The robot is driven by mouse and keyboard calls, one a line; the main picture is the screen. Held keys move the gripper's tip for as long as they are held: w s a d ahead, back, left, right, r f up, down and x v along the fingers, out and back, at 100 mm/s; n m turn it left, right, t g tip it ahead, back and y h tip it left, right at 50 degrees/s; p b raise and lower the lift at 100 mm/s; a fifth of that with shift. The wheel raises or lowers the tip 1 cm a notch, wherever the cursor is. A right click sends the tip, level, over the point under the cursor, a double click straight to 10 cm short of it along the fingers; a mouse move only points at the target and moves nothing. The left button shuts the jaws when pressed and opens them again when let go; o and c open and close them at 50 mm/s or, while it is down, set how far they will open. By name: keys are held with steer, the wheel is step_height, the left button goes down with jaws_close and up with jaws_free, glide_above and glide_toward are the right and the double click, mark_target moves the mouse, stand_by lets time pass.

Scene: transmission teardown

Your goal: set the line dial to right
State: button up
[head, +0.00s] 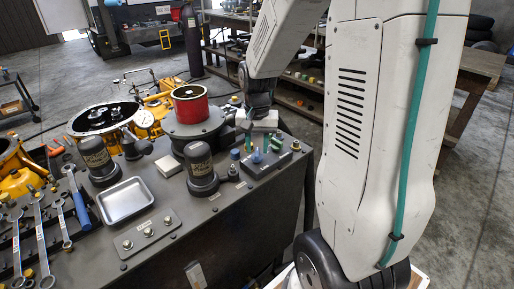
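A dark control block (268,168) sits near the right edge of the bench. It carries a light-blue pointed knob (257,157), which looks like the line dial, though its label is too small to read. My gripper (258,142) points down over the block. Its two teal fingers look apart, with the light-blue knob just below and between them. Whether they touch the knob I cannot tell. The knob's pointing direction is not clear.
Dark motor-like cylinders (201,166), a red-topped round housing (190,105) and a silver tray (125,201) stand to the left. Wrenches (40,240) lie at far left.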

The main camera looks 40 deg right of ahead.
mark_target(257, 152)
step_height(257, 152, up, 7)
steer(key=shift+f, duration=0.2)
stand_by(0.6)
steer(key=s+a+r+n, duration=0.4)
steer(key=s+a, duration=0.3)
steer(key=s, duration=0.3)
steer(key=s+a+r+n+t, duration=0.1)
steer(key=s+a+r+n, duration=0.2)
steer(key=s+a, duration=0.4)
steer(key=s+n, duration=0.1)
steer(key=s, duration=0.2)
steer(key=shift+a+r+n, duration=0.25)
steer(key=shift+r+n, duration=0.1)
steer(key=shift+n, duration=0.05)
